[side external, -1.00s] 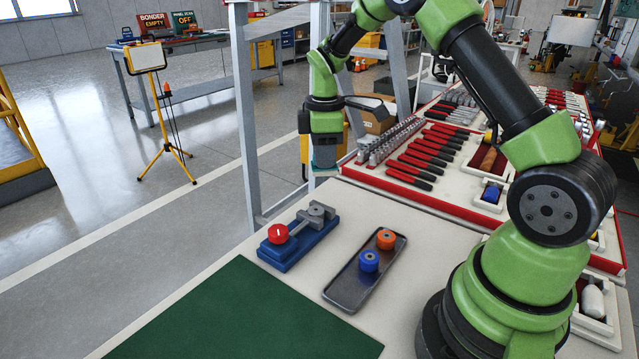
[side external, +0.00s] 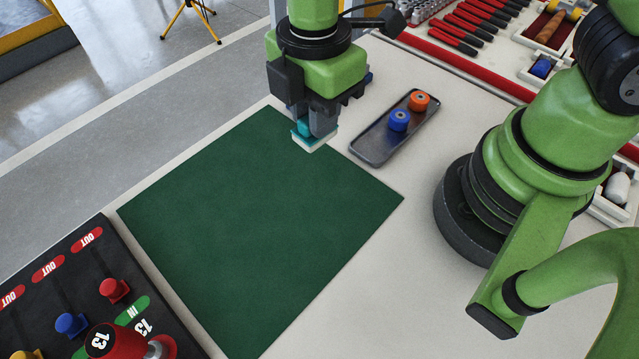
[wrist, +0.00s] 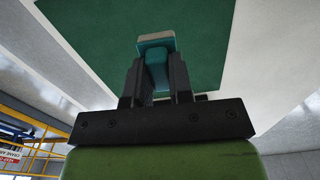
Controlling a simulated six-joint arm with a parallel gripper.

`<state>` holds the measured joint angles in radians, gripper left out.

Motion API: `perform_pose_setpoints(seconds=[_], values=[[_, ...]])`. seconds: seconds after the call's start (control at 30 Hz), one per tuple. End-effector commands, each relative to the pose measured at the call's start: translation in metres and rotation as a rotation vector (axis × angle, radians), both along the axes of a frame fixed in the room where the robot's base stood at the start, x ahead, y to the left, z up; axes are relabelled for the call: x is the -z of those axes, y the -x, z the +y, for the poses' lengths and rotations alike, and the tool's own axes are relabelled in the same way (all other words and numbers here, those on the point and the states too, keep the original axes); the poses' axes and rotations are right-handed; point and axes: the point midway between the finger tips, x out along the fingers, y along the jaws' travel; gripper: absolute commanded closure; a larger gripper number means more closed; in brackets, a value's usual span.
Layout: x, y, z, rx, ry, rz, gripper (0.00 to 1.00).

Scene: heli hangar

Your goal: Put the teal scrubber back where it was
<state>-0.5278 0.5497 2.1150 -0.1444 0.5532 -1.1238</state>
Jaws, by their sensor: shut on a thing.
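My gripper (side external: 312,132) is shut on the teal scrubber (side external: 301,130), a small teal block with a pale pad at its lower end. It is held above the far corner of the green mat (side external: 250,210). In the wrist view the scrubber (wrist: 157,58) sits between the two dark fingers of my gripper (wrist: 158,75), its pale end pointing away from the wrist, with the green mat (wrist: 90,30) beyond it. I cannot tell how high it is above the mat.
A dark tray (side external: 375,150) with a blue spool (side external: 398,120) and an orange spool (side external: 419,101) lies right of my gripper. A black panel (side external: 60,290) with coloured knobs stands at lower left. Tool trays (side external: 480,70) lie behind. Most of the mat is bare.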

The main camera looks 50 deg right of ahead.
Motion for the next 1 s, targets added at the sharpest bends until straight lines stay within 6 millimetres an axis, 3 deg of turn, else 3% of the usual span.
perform_pose_setpoints(seconds=[0.2,0.4,0.8,1.0], values=[[0.016,0.017,0.009,-0.06,0.003,0.005,1.0],[0.05,0.017,0.009,-0.058,0.003,0.004,1.0],[0.096,0.016,0.009,-0.057,0.002,0.003,1.0],[0.101,0.016,0.01,-0.057,-0.001,-0.001,1.0]])
